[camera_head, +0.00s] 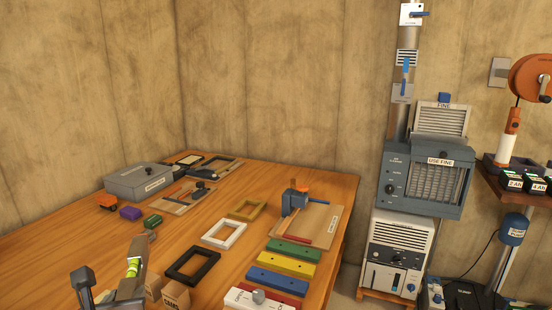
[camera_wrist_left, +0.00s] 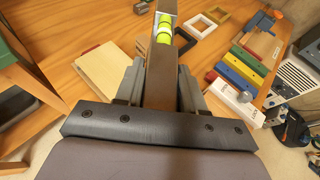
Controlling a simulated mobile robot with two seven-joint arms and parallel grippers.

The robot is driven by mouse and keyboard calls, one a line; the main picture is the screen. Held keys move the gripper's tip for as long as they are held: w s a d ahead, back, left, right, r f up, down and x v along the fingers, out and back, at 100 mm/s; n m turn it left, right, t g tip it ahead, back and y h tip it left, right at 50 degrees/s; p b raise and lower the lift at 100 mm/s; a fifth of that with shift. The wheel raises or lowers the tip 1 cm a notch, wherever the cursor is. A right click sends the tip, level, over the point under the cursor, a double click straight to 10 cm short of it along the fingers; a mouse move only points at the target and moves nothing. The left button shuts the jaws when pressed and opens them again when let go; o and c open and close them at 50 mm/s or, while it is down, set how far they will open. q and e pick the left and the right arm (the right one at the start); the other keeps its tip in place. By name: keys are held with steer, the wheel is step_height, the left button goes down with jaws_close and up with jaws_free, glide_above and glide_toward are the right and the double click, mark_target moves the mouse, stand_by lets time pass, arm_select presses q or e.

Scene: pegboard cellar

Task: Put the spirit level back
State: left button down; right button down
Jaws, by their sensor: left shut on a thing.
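The spirit level (camera_head: 136,250) is a slim grey-brown bar with bright yellow-green vials. It shows at the lower left of the head view, raised at a steep tilt over the wooden bench. My left gripper (camera_head: 108,293) is shut on it. In the left wrist view the spirit level (camera_wrist_left: 161,80) stands between the two grey fingers of my left gripper (camera_wrist_left: 160,90), with its vials beyond the fingertips. Its lower end is hidden by the gripper. My right gripper is in neither view.
The wooden bench (camera_head: 205,241) carries black, white and tan frames, coloured bars (camera_head: 287,264), a board with a clamp (camera_head: 318,222), a grey case (camera_head: 140,181) and cardboard boxes (camera_head: 176,294). Bare wood lies left of the frames. An air cleaner (camera_head: 424,182) stands right of the bench.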

arm_select(q)
steer(key=s+d+f+m+h, duration=0.2)
steer(key=s+d+m+h, duration=0.15)
steer(key=s+d, duration=0.2)
steer(key=w+a+r+n+y, duration=0.1)
steer(key=w+a, duration=0.1)
steer(key=w+a+n+y, duration=0.2)
steer(key=w+a+r+n+y, duration=0.1)
steer(key=w+a, duration=0.1)
steer(key=shift+w+a+r, duration=0.1)
steer(key=shift+w+r, duration=0.2)
steer(key=shift+r, duration=0.05)
steer(key=w+a+r+n+g+y, duration=0.2)
steer(key=w+a+n+g+y, duration=0.4)
steer(key=n+g+y, duration=0.1)
steer(key=n+y, duration=0.1)
steer(key=n, duration=0.1)
steer(key=shift+w+a+r+n, duration=0.15)
steer(key=shift+w+r+n, duration=0.1)
steer(key=shift+w+n, duration=0.15)
steer(key=shift+y, duration=0.25)
